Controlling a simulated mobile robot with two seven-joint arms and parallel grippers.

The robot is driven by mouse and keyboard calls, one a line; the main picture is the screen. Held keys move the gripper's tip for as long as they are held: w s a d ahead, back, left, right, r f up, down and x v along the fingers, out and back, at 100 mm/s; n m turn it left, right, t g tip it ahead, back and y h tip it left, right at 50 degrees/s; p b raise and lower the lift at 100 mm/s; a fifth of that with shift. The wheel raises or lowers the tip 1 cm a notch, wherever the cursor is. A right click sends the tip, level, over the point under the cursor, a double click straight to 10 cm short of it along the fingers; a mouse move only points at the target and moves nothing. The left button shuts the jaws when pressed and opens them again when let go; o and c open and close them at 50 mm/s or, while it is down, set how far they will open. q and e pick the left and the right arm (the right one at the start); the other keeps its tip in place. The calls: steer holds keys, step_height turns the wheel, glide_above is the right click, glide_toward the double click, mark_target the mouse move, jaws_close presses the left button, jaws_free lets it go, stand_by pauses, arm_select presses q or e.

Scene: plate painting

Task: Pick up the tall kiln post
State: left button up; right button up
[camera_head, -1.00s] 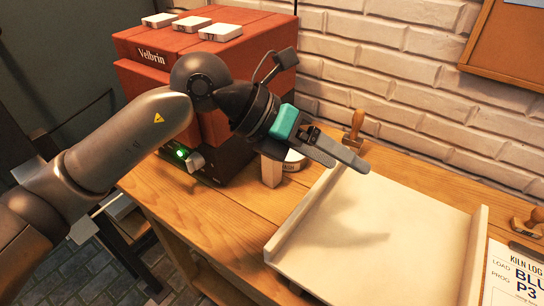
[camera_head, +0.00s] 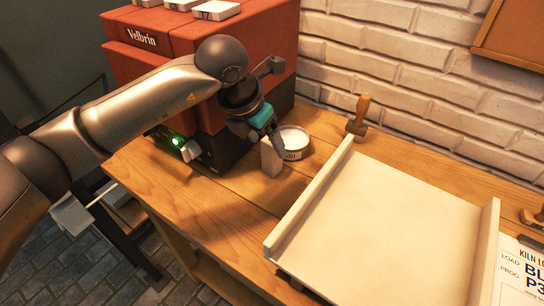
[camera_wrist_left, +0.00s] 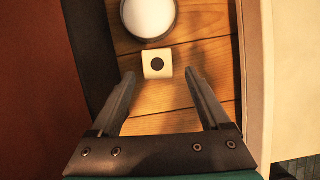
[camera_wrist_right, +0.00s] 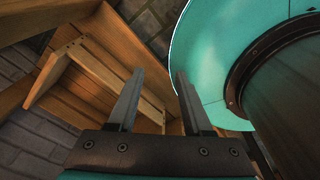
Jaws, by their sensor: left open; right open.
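The tall kiln post (camera_head: 270,160) is a pale, square block standing upright on the wooden bench, beside the kiln. In the left wrist view its top (camera_wrist_left: 147,68), with a dark round hole, lies just beyond and between the fingertips. My left gripper (camera_head: 277,138) is open and points down close above the post, partly covering it in the head view. I see no contact with the post. My right gripper (camera_wrist_right: 159,72) is open and empty, away from the bench top, and shows only in its wrist view.
A round tub of white material (camera_head: 294,141) stands right beside the post. The red kiln (camera_head: 255,55) rises close on the left. A pale raised-edge board (camera_head: 390,220) fills the bench to the right. A wooden-handled stamp (camera_head: 358,115) stands behind it.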

mark_target(271, 164)
arm_select(q)
steer(key=shift+w+d+f, duration=0.15)
steer(key=shift+f, duration=0.4)
steer(key=b+x, duration=0.1)
steer(key=x, duration=0.3)
steer(key=shift+w+f, duration=0.2)
steer(key=shift+f, duration=0.05)
arm_select(e)
steer(key=shift+w+d+f, duration=0.2)
steer(key=shift+w+d, duration=0.1)
steer(key=shift+w, duration=0.25)
steer(key=shift+w+d+f, duration=0.2)
steer(key=shift+w+d, duration=0.1)
steer(key=shift+w, duration=0.25)
arm_select(q)
jaws_close()
arm_select(e)
steer(key=shift+s, duration=0.2)
arm_select(q)
steer(key=shift+r, duration=0.1)
